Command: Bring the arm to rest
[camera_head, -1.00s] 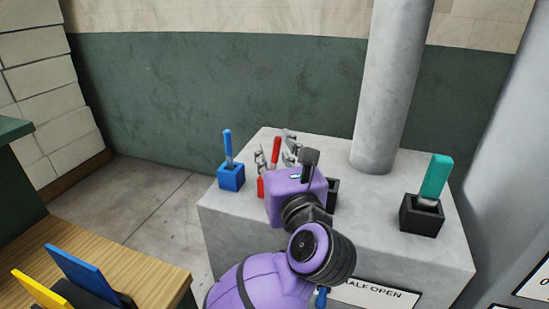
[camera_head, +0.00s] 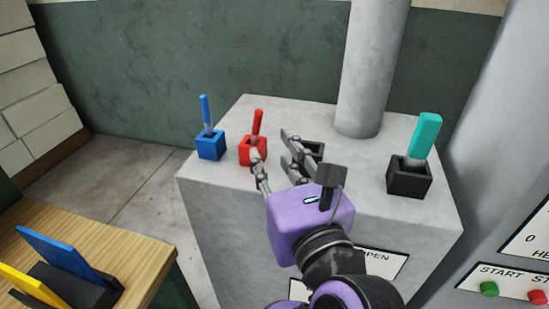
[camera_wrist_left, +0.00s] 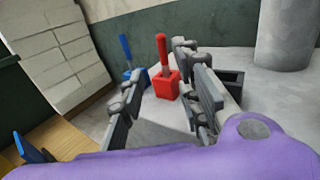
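My left gripper (camera_head: 276,160) is open and empty over the front part of the grey block, in the head view. Its two fingers are spread apart, with a gap between them. It also shows open in the left wrist view (camera_wrist_left: 160,100). The red lever (camera_head: 254,140) stands upright in its red box just beyond the left finger; I cannot tell whether they touch. In the left wrist view, the red lever (camera_wrist_left: 164,70) shows between the fingers. My right gripper is not in view.
A blue lever (camera_head: 208,130) stands to the left and a teal lever (camera_head: 417,155) in a black box to the right. A black box (camera_head: 313,150) is partly hidden behind the right finger. A grey column (camera_head: 372,70) rises behind. Start and stop buttons (camera_head: 490,289) are at lower right.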

